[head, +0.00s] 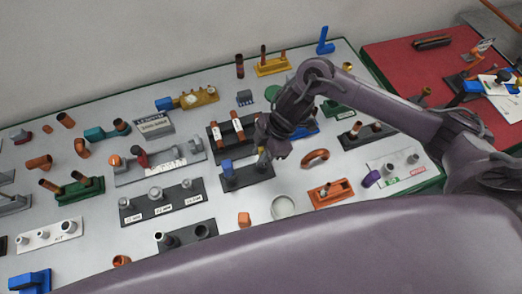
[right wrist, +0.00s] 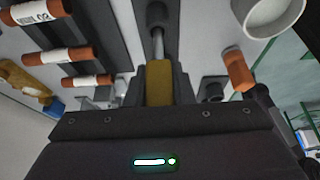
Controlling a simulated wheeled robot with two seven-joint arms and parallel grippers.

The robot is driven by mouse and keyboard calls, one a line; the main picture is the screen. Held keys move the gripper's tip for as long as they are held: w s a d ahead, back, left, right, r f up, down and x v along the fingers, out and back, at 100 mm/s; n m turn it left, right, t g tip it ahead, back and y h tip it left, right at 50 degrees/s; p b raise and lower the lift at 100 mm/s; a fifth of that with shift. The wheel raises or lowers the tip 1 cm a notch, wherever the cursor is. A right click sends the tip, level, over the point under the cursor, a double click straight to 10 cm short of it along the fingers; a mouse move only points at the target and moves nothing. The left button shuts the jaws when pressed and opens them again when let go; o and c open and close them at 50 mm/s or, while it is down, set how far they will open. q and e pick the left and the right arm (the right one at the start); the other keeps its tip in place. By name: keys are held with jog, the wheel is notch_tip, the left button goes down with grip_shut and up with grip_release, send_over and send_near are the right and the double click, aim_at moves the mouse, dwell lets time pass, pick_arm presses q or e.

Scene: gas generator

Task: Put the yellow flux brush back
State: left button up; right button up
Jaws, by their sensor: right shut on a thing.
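The yellow flux brush (right wrist: 158,88) is between the fingers of my right gripper (right wrist: 159,76) in the right wrist view. Its yellow handle is gripped, and its grey metal neck and dark tip point away from the gripper. In the head view my right gripper (head: 266,158) hangs just above the right part of a dark holder (head: 258,175), with a blue piece (head: 227,166) standing in its left part. The brush is mostly hidden by the gripper there, and I cannot tell whether it touches the holder. My left gripper is not in view.
A black rack with copper tubes (head: 214,139) stands behind the gripper. A copper elbow (head: 315,157), a round pale dish (head: 283,207) and an orange block (head: 331,193) are close to the right and front. Dark plates with fittings (head: 160,203) lie left. The red mat (head: 400,65) is at far right.

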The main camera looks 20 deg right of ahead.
jog(key=shift+f+b, duration=0.55)
jog(key=shift+f, duration=0.4)
jog(key=o, duration=0.9)
jog(key=shift+v, duration=3.9)
